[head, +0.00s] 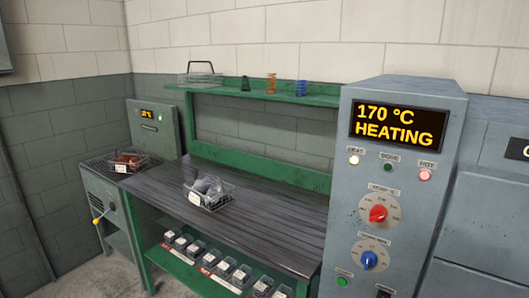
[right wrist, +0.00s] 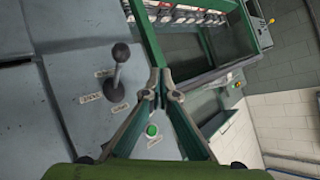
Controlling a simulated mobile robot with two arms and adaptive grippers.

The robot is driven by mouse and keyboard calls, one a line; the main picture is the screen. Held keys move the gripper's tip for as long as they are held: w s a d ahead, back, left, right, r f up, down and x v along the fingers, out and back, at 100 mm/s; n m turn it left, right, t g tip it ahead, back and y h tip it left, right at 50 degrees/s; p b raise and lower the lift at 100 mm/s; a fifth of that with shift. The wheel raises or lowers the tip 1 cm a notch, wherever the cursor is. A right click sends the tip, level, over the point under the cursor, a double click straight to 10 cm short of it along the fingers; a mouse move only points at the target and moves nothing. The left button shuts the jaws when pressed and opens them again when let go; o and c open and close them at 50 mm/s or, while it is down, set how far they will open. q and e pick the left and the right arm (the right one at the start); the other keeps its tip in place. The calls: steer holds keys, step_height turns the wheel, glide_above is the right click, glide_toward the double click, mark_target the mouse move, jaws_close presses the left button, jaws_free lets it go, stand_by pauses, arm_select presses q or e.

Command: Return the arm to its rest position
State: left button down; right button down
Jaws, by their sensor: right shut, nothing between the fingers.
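My right gripper (right wrist: 164,84) shows only in the right wrist view, with its two fingertips together and nothing between them. It is in front of a grey machine panel (right wrist: 75,75) that carries a lever with a black knob (right wrist: 121,52) and a green button (right wrist: 152,130). The lever is left of the fingertips and the button is just below them. I cannot tell if the fingers touch the panel. Neither of my arms shows in the head view, and my left gripper is in no view.
A grey control cabinet (head: 383,190) reads "170 °C HEATING" and has a red knob (head: 378,213) and a blue knob (head: 369,260). The dark-topped workbench (head: 235,228) holds a wire basket (head: 210,203) of grey items. Another basket (head: 122,171) sits left. Small bins (head: 222,267) fill the lower shelf.

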steer(key=s+d+f+n+g+h, duration=0.15)
steer(key=s+g, duration=0.25)
steer(key=s, duration=0.6)
steer(key=s+d+f+n+g+h, duration=0.1)
steer(key=s+d+n+g, duration=0.25)
steer(key=s, duration=0.65)
step_height(320, 180, down, 26)
steer(key=s+g, duration=0.2)
steer(key=s+d+f, duration=0.3)
steer(key=s+f, duration=1.3)
steer(key=s, duration=0.1)
steer(key=shift+g, duration=0.45)
